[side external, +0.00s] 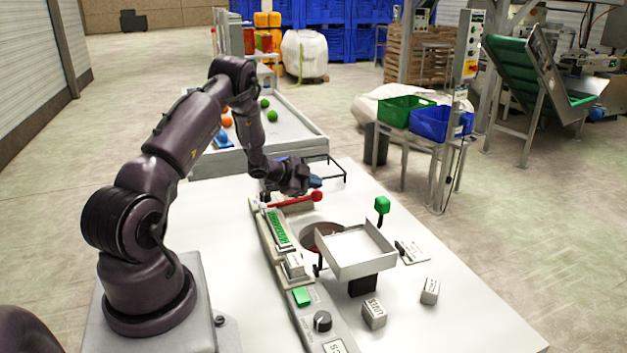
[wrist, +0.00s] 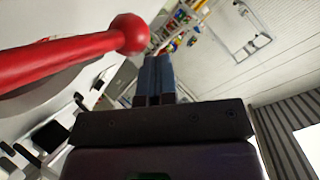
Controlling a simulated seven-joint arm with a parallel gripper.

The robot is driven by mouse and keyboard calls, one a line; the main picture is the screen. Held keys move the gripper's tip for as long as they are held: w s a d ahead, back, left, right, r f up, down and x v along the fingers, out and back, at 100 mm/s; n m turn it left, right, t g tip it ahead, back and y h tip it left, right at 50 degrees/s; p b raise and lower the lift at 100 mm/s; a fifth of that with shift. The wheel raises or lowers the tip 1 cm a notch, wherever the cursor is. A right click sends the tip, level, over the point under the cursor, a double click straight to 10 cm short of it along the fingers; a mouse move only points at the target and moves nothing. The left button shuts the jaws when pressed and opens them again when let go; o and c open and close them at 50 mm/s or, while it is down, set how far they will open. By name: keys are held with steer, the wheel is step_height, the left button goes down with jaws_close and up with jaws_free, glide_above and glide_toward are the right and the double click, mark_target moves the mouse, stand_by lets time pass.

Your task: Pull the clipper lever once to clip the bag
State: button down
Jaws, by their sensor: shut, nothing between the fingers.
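The red clipper lever (side external: 290,201) ends in a red ball knob (side external: 317,195). It lies nearly level across the far end of the long pale clipper unit (side external: 283,235). In the wrist view the lever (wrist: 60,60) runs in from the left, and its knob (wrist: 130,34) is beside my fingertips. My gripper (side external: 315,181) is shut and empty, with its blue fingers together (wrist: 156,72). It is just above and behind the knob in the side view; I cannot tell whether they touch. I cannot make out a bag at the clipper.
A white tray (side external: 352,272) on a dark post stands right of the clipper unit, with a green knob (side external: 382,205) behind it. Small labelled blocks (side external: 374,315) lie on the white table. A black wire frame (side external: 330,163) is beyond my gripper.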

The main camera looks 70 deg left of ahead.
steer(key=shift+r, duration=0.1)
steer(key=shift+s+r, duration=0.2)
steer(key=shift+r, duration=0.55)
steer(key=shift+s+r, duration=0.25)
steer(key=shift+r, duration=0.45)
steer(key=shift+s+r, duration=0.2)
steer(key=shift+r, duration=0.55)
step_height(320, 180, up, 5)
glide_above(304, 198)
steer(key=shift+f, duration=0.1)
